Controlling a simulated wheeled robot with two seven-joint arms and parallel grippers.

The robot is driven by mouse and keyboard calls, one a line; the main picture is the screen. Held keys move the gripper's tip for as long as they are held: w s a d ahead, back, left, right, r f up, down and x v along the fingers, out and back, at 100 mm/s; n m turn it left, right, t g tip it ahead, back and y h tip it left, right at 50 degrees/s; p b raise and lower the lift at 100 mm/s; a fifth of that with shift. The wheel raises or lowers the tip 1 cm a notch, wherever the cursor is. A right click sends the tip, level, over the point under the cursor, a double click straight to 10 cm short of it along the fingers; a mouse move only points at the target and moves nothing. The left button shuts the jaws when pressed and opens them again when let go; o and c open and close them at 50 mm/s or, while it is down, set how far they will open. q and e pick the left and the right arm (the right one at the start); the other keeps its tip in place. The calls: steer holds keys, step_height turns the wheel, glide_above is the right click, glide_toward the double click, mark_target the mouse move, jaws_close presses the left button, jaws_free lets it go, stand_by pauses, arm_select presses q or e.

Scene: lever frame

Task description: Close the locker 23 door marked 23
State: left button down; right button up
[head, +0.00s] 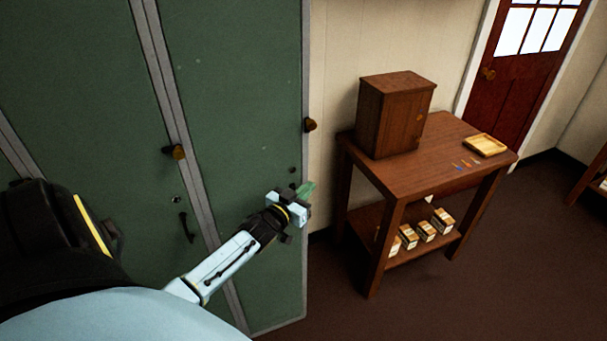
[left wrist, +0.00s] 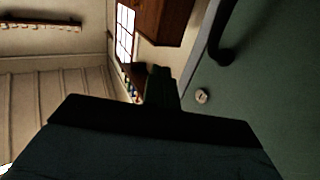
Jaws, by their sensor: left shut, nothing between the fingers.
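Tall green locker doors with grey edging fill the left of the head view. The right green panel (head: 235,90) has a brown knob (head: 310,125) and a small lock at its right edge. The green panel to its left (head: 75,70) has a knob, a lock and a dark pull handle. I cannot read a 23 on either, nor tell how far either stands open. My left gripper (head: 304,193) is shut and empty, in front of the right panel near its right edge. In the left wrist view, a green panel (left wrist: 270,105) with a dark handle and round lock is right of the dark fingers (left wrist: 162,88).
A brown wooden table (head: 440,150) stands right of the lockers, with a wooden box (head: 395,113) and a yellow tray (head: 485,145) on top. Small cartons (head: 426,231) sit on its lower shelf. A red-brown room door (head: 512,85) is behind. Floor at the lower right is clear.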

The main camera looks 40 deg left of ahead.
arm_select(q)
steer(key=s+d, duration=0.5)
steer(key=d, duration=0.7)
steer(key=s+d+f+m+g+h+b, duration=0.1)
steer(key=s+d+f+g, duration=0.3)
steer(key=f, duration=0.6)
steer(key=s+f+g+b, duration=0.15)
steer(key=s+f, duration=0.35)
steer(key=f, duration=0.6)
steer(key=s+d+f+m+g+h+b, duration=0.1)
steer(key=s+d+f+g+b, duration=0.3)
steer(key=f, duration=0.6)
steer(key=s+f+g, duration=0.2)
steer(key=s+f, duration=0.4)
steer(key=s, duration=0.4)
steer(key=s+f+m+g+b, duration=0.1)
steer(key=s+f+g, duration=0.2)
steer(key=s+f, duration=0.3)
steer(key=s+f+g, duration=0.2)
steer(key=s+f, duration=0.4)
steer(key=s, duration=0.8)
steer(key=shift+m, duration=0.4)
